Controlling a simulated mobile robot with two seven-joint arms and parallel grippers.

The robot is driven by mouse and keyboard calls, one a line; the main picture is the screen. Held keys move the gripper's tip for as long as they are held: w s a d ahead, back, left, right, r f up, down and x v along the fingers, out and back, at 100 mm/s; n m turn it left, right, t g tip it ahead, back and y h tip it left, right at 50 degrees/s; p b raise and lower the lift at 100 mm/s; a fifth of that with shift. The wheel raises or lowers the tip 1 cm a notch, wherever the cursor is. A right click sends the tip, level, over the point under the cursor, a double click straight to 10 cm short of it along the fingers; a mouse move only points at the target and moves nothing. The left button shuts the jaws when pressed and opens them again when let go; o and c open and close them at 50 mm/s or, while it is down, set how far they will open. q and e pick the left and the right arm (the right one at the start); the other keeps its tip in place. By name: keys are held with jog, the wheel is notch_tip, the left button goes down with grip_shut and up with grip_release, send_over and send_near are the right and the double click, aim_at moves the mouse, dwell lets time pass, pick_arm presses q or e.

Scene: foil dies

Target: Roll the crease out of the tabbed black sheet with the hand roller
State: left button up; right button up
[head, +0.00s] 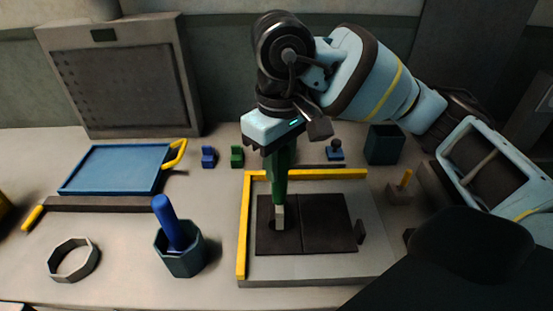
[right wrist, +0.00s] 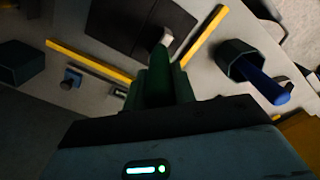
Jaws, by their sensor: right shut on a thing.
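The black sheet (head: 328,222) lies flat on a grey plate (head: 330,271) with yellow edging along its left and back sides. A line crosses the sheet near its middle, and a small dark tab (head: 360,231) stands at its right edge. My right gripper (head: 284,146) is shut on the green handle of the hand roller (head: 280,180), which points down. Its pale grey end is over the left part of the sheet; I cannot tell whether it touches. The roller also shows in the right wrist view (right wrist: 160,70), with the sheet (right wrist: 140,22) beyond. My left gripper is out of view.
A dark teal cup (head: 181,255) holds a blue-handled tool (head: 170,222) left of the plate. A grey ring (head: 73,260) and blue tray (head: 115,168) lie farther left. Small blue and green blocks (head: 237,156) and a dark bin (head: 384,145) stand behind the plate.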

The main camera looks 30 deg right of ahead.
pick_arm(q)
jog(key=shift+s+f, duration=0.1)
pick_arm(e)
jog(key=shift+s+d, duration=0.6)
jog(key=shift+d, duration=0.35)
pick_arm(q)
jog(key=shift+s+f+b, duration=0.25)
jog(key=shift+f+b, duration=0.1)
pick_arm(e)
jog(key=shift+s+d, duration=0.45)
jog(key=shift+d, duration=0.2)
jog(key=shift+s+d, duration=0.4)
jog(key=shift+d, duration=0.2)
jog(key=shift+f, duration=0.1)
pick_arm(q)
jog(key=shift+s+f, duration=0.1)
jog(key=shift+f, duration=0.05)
pick_arm(e)
jog(key=d, duration=0.1)
jog(key=s+d, duration=0.1)
jog(key=shift+s+d, duration=0.25)
jog(key=shift+d, duration=0.05)
jog(key=shift+a, duration=0.1)
